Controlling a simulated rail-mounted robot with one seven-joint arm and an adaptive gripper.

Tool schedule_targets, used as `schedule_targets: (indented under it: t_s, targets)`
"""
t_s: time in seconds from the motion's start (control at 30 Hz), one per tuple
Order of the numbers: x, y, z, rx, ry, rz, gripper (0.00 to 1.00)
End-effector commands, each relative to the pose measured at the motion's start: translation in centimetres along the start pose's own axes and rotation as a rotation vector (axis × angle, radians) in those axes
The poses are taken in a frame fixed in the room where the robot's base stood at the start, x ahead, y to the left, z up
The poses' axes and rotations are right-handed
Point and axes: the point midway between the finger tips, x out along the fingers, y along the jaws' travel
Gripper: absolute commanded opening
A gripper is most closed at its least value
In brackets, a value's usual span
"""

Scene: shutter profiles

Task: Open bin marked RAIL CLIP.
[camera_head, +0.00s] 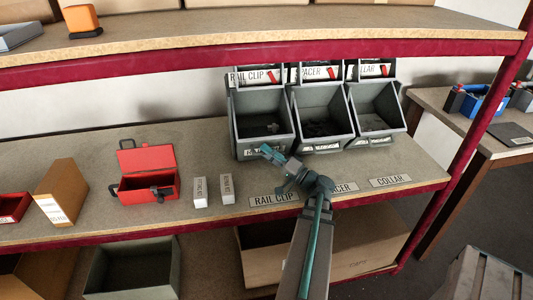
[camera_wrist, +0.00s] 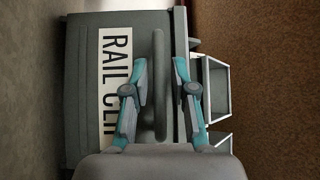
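The RAIL CLIP bin front (camera_wrist: 88,95) fills the left of the wrist view, its white label (camera_wrist: 115,85) reading sideways and partly covered by a finger. A dark bar handle (camera_wrist: 160,85) stands out from this front. My gripper (camera_wrist: 160,90) is open, with its teal-tipped fingers on either side of the handle and visible gaps to it. In the head view my gripper (camera_head: 272,155) is at the lower front of the leftmost grey bin (camera_head: 238,115), whose open top shows dark contents. A RAIL CLIP label (camera_head: 252,77) shows above that bin.
Similar bins marked SPACER (camera_head: 320,146) and COLLAR (camera_head: 374,140) stand close on the right. The upper shelf (camera_head: 300,38) overhangs the bins; a red upright (camera_head: 480,130) stands right.

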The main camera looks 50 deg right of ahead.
Motion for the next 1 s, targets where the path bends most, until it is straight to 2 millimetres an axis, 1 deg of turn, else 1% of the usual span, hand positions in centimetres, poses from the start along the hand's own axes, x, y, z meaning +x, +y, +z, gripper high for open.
schedule_targets:
  t_s: [0.3,0.47,0.57,0.67,1.0]
  targets:
    - [0.0,0.0,0.0,0.000,0.001,0.000,0.37]
    - [-0.7,0.0,0.0,0.000,0.002,0.000,0.37]
    - [-1.8,-0.2,-0.1,-0.001,0.003,0.000,0.37]
    - [-3.3,-0.7,-0.3,-0.001,0.004,0.000,0.37]
    - [-9.3,-2.6,-1.0,-0.002,0.004,0.000,0.37]
